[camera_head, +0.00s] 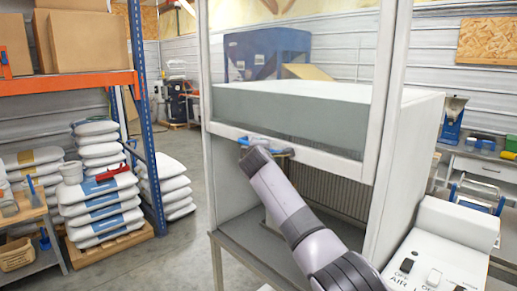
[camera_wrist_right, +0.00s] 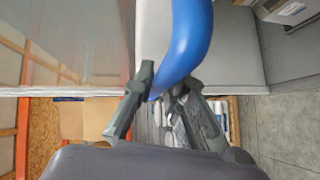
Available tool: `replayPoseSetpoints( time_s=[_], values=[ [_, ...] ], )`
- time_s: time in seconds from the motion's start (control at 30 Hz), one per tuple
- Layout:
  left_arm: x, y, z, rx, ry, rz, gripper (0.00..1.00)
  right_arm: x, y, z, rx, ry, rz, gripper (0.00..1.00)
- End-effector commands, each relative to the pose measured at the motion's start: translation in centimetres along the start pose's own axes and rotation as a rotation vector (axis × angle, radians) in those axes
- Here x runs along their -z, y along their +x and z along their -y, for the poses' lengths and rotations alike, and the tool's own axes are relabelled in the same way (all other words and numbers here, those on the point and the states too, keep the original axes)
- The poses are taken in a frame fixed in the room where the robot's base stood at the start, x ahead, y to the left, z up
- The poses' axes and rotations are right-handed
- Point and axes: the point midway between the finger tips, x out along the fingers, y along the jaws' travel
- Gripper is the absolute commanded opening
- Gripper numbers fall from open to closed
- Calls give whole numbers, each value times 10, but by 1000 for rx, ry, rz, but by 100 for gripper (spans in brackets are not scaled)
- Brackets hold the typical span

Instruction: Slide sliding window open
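The sliding window (camera_head: 290,112) is a clear pane in a white frame on the front of a tall white cabinet (camera_head: 405,150). Its bottom rail lies well above the cabinet floor, with an open gap below. A blue handle (camera_head: 257,141) is on that rail. My right gripper (camera_head: 264,150) is at the handle in the head view. In the right wrist view, my right gripper's fingers (camera_wrist_right: 167,80) are on both sides of the curved blue handle (camera_wrist_right: 192,40) and seem to touch it. My left gripper is not in view.
A white switch box (camera_head: 435,262) stands at the lower right. An orange and blue shelf rack (camera_head: 70,82) and stacked sacks (camera_head: 100,205) stand at the left. Bare floor (camera_head: 180,255) lies between the sacks and the cabinet.

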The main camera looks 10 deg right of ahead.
Motion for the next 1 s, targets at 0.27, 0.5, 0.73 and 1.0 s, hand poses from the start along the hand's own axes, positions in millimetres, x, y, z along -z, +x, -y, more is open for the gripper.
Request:
replayPoseSetpoints(
  time_s=[0.27,0.5,0.73,1.0],
  values=[
    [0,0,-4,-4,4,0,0,0,0,0,0,-1,0,21],
    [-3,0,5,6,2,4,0,0,-2,1,0,-1,-1,21],
    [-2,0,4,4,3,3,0,1,-16,1,-2,0,-1,21],
    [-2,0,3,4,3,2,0,0,-44,1,-1,0,-2,21]
  ],
)
